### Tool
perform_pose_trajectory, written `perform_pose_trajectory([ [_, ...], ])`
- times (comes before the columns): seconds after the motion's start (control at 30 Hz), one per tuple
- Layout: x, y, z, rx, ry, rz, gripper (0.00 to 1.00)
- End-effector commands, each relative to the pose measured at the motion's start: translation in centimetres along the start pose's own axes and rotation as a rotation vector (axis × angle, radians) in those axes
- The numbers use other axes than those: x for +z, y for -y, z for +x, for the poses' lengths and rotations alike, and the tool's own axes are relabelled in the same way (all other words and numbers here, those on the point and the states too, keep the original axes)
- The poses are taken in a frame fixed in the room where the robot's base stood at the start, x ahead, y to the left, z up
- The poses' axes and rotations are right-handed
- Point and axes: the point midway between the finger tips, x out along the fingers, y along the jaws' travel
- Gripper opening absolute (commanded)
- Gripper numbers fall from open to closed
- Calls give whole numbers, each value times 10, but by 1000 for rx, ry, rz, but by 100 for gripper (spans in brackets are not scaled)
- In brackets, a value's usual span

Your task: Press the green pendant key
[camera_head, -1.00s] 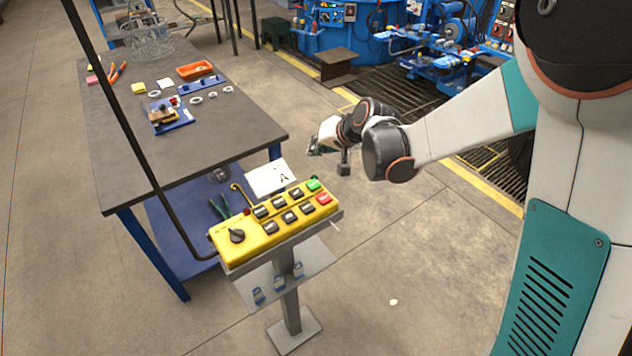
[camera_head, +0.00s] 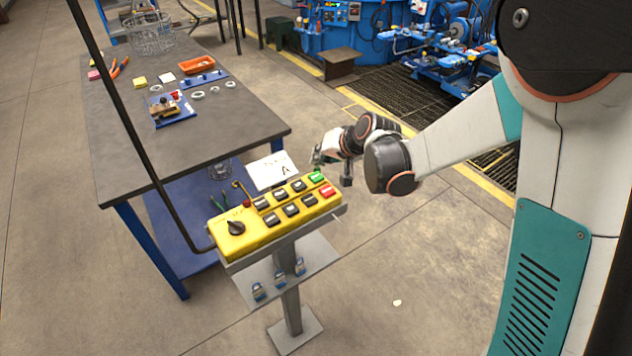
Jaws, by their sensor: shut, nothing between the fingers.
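The green key (camera_head: 316,177) sits at the far right corner of the yellow pendant box (camera_head: 233,247), just above the red key (camera_head: 327,191). The pendant lies on a grey stand, with several dark keys and a black rotary knob (camera_head: 236,227). My gripper (camera_head: 315,160) is beyond the pendant's far right end, close to the green key in the picture. Its fingers are small and partly blurred, and look closed and empty. I cannot tell whether they touch the key.
A white card marked "A" (camera_head: 272,171) stands behind the pendant. A dark-topped workbench (camera_head: 235,130) with parts and trays is at the left. A thin black pole (camera_head: 130,130) rises in front of it.

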Motion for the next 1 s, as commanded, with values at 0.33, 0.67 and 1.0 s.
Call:
perform_pose_trajectory([
  [0.33, 12, -12, 16, 0, 0, 0, 0],
  [0.67, 11, -11, 16, 0, 0, 0, 0],
  [1.0, 11, -12, 16, 0, 0, 0, 0],
])
